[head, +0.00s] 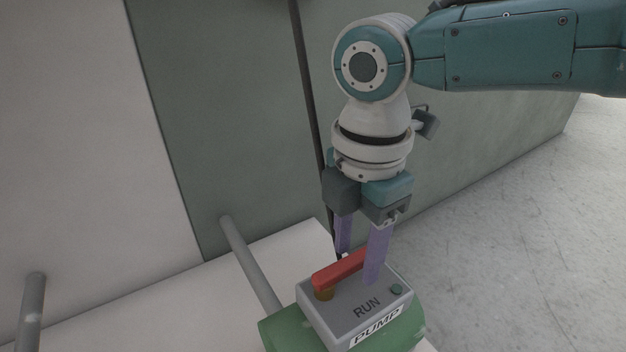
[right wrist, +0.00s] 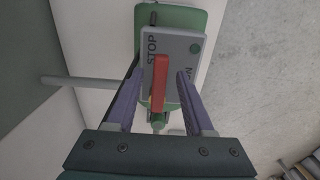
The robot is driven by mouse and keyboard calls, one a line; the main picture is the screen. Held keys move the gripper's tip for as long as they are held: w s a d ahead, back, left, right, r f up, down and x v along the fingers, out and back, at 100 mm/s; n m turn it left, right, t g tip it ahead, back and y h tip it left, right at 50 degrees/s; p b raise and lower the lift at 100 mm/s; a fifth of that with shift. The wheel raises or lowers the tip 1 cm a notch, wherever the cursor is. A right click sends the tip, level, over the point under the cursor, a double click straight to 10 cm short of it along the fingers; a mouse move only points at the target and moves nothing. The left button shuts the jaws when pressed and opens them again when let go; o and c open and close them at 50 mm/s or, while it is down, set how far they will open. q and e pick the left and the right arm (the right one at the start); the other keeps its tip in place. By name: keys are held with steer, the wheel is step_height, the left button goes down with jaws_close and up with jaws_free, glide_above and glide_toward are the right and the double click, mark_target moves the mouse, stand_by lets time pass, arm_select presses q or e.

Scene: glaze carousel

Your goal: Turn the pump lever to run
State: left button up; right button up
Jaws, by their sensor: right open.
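The pump box (head: 342,312) is grey with a green base and carries the words RUN and PUMP. A red lever (head: 341,270) lies across its top, with a brass-coloured piece under its left end. My right gripper (head: 359,264) is open, with its purple fingers pointing down at the lever. In the right wrist view the lever (right wrist: 159,80) lies between the two spread fingers, with gaps visible on both sides. The word STOP (right wrist: 152,49) shows left of the lever there; RUN is partly hidden by the right finger. My left gripper is not in view.
A small green button (head: 397,289) sits on the box's right corner. A grey pipe (head: 250,262) runs to the box across the white surface (head: 190,300). Another grey post (head: 31,310) stands at far left. Grey-green panels (head: 225,120) rise behind; open floor (head: 530,230) lies right.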

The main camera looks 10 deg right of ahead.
jaws_close()
stand_by(0.3)
stand_by(1.1)
